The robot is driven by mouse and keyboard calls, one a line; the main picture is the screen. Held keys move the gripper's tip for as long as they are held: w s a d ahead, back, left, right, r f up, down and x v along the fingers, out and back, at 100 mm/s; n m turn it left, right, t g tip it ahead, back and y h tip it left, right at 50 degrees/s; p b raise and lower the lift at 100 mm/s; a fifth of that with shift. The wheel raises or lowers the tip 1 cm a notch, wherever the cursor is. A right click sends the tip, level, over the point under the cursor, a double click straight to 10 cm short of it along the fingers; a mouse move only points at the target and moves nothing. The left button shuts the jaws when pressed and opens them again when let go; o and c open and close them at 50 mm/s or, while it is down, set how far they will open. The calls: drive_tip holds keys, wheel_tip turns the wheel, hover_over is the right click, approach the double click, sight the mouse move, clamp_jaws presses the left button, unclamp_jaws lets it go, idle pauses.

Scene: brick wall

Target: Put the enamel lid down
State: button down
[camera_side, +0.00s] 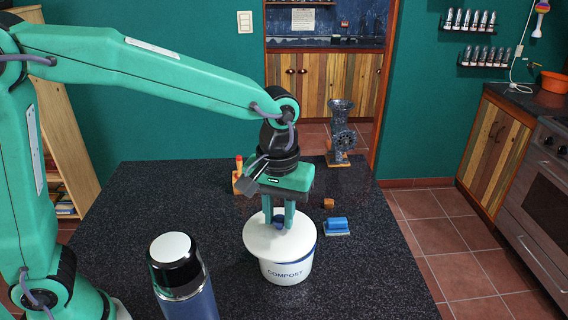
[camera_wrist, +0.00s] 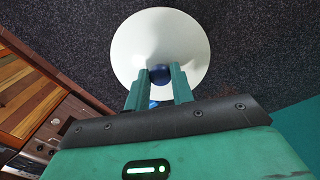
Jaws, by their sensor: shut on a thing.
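The enamel lid (camera_side: 266,238) is a white disc with a dark blue knob (camera_side: 279,221). It also fills the middle of the wrist view (camera_wrist: 160,35), with its knob (camera_wrist: 160,75) between my fingertips. My gripper (camera_side: 279,222) points down and is shut on the knob. The white compost pot (camera_side: 286,270), with blue lettering and a blue rim, stands under the lid in the side view. The lid overlaps the pot's top and sits off towards the left, with some blue rim showing at the right. I cannot tell whether lid and pot touch.
The dark speckled worktop (camera_side: 130,210) has a blue and steel flask (camera_side: 183,280) at front left. A blue block-like thing (camera_side: 337,226) and small brown cube (camera_side: 328,203) lie right of the pot. A metal grinder (camera_side: 341,130) and wooden-based item (camera_side: 239,178) stand behind.

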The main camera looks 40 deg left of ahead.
drive_tip(key=w+a+f, duration=0.3)
drive_tip(key=a+f, duration=0.2)
drive_tip(key=a, duration=0.6)
drive_tip(key=w+a+f, duration=0.2)
drive_tip(key=a+f, duration=0.2)
drive_tip(key=a, duration=0.8)
drive_tip(key=shift+n, duration=0.4)
drive_tip(key=shift+w+d+f, duration=0.1)
drive_tip(key=shift+f, duration=2)
drive_tip(key=shift+d+f, duration=0.1)
drive_tip(key=shift+f, duration=2)
drive_tip(key=shift+f, duration=0.15)
drive_tip(key=c, duration=1.2)
unclamp_jaws()
wheel_tip(320, 180, up, 12)
